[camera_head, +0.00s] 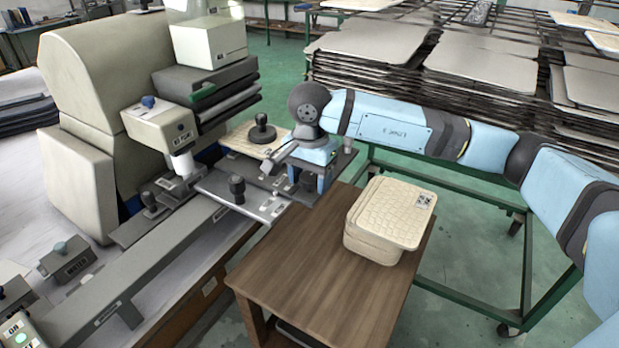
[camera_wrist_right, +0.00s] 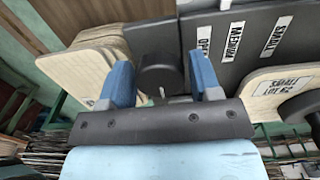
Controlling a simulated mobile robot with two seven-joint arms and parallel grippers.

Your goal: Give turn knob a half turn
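A dark round knob (camera_wrist_right: 160,73), which I take to be the turn knob, stands between the two blue fingers of my right gripper (camera_wrist_right: 162,88) in the right wrist view. The fingers are apart on either side of it, with a narrow gap showing on the right; contact on the left is unclear. In the head view my right gripper (camera_head: 308,180) points down at the right end of the grey plate (camera_head: 262,204), and the knob there is mostly hidden. The plate carries labels reading OPEN, MEDIUM and SMALL in the right wrist view (camera_wrist_right: 225,65). My left gripper is not in view.
Another black knob (camera_head: 237,188) stands on the plate, and one (camera_head: 262,130) on a cream panel behind. A cream tray stack (camera_head: 388,215) sits on the wooden table (camera_head: 300,270) close by. The grey machine (camera_head: 85,120) stands left. The table's front is clear.

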